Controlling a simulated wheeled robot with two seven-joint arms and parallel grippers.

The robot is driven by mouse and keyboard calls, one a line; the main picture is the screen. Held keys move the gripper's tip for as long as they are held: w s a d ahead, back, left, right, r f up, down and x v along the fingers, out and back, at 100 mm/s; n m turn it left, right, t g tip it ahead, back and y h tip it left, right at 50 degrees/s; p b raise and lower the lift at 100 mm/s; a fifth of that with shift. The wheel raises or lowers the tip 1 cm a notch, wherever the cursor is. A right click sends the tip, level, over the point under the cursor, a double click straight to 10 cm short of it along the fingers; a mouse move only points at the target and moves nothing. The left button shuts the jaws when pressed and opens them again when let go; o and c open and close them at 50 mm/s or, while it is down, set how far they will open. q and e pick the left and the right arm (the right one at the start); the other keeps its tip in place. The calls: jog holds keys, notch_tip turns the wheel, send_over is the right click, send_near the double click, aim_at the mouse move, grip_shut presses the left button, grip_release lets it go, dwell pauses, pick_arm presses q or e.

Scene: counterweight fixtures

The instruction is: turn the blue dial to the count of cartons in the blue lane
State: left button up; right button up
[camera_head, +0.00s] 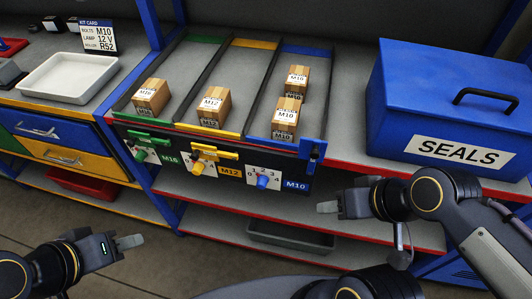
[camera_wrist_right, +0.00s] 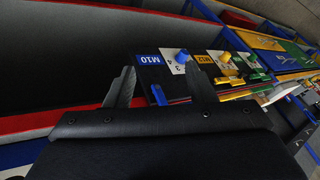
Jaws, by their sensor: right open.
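The blue dial (camera_head: 262,181) is on a white numbered face on the front of the rack, beside the blue M10 label (camera_head: 296,186). Its pointing direction is too small to tell. The blue lane (camera_head: 307,50) above it holds two wooden cartons marked M10, a rear one (camera_head: 297,78) and a front one (camera_head: 286,117). My right gripper (camera_head: 328,207) is right of the dial and apart from it. The right wrist view shows its two fingers spread and empty (camera_wrist_right: 158,68), with the dial (camera_wrist_right: 183,57) beyond them. My left gripper (camera_head: 130,240) is at lower left, away from the rack; its finger gap is not visible.
A green lane (camera_head: 203,39) and a yellow lane (camera_head: 254,43) each hold one carton, with green (camera_head: 140,155) and yellow (camera_head: 197,168) dials below. A blue SEALS box (camera_head: 440,85) stands right. A grey tray (camera_head: 290,236) lies on the lower shelf.

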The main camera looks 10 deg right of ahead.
notch_tip(320, 180, down, 14)
jog(key=r+n+g+h+b, duration=0.1)
jog(key=n+g+h+b, duration=0.3)
jog(key=n+b, duration=0.45)
jog(key=n+t+h+b, duration=0.8)
jog(key=n+t+b, duration=0.6)
jog(key=n, duration=0.9)
send_near(261, 188)
jog(key=w+d+t, duration=0.1)
jog(key=x, duration=0.7)
jog(key=shift+w+d+f+b, duration=0.1)
jog(key=shift+w+f+b, duration=0.2)
jog(key=shift+w+f, duration=0.1)
jog(key=c, duration=1)
jog(key=shift+o, duration=0.2)
